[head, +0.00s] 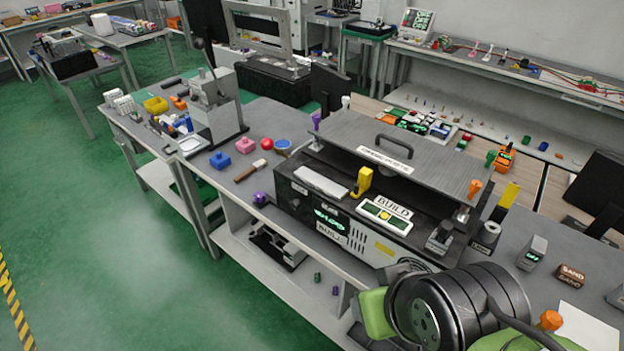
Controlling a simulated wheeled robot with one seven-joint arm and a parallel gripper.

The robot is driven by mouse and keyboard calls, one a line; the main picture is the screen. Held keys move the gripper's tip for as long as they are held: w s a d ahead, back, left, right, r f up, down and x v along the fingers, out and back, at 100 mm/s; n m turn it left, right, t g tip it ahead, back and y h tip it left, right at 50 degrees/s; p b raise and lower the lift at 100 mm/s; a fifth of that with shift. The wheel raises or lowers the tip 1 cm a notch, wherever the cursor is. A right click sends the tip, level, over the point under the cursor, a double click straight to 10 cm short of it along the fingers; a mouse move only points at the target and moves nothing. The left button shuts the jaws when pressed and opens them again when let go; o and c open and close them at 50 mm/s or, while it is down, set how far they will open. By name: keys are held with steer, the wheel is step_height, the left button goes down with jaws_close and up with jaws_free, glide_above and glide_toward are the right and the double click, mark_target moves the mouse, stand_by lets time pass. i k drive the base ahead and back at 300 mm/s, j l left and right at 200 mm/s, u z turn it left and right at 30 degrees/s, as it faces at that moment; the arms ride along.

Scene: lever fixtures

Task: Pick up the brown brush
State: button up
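What looks like the brown brush (246,173) lies on the grey bench (262,119), left of the large grey machine. It has a brown handle and a pale end pointing up and right. It lies apart from the pink block and the purple piece near it. Nothing covers it. My arm, black and green, fills the lower right corner, well away from the brush. The fingers of my gripper are not in view.
The grey machine (382,137) with a yellow lever (362,182) stands between my arm and the brush. A pink block (246,145), blue block (220,160), red ball (267,143), blue bowl (283,146) and purple piece (260,198) surround the brush. A lever press (214,105) stands behind.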

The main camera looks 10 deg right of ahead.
mark_target(257, 166)
steer(key=i+j+u, duration=0.2)
steer(key=i+j, duration=0.2)
steer(key=i+j+u, duration=0.35)
steer(key=i+j, duration=0.2)
steer(key=i, duration=0.25)
steer(key=i+j+u, duration=0.2)
steer(key=i, duration=0.25)
steer(key=i+j+u, duration=0.2)
steer(key=i, duration=0.25)
steer(key=l, duration=0.05)
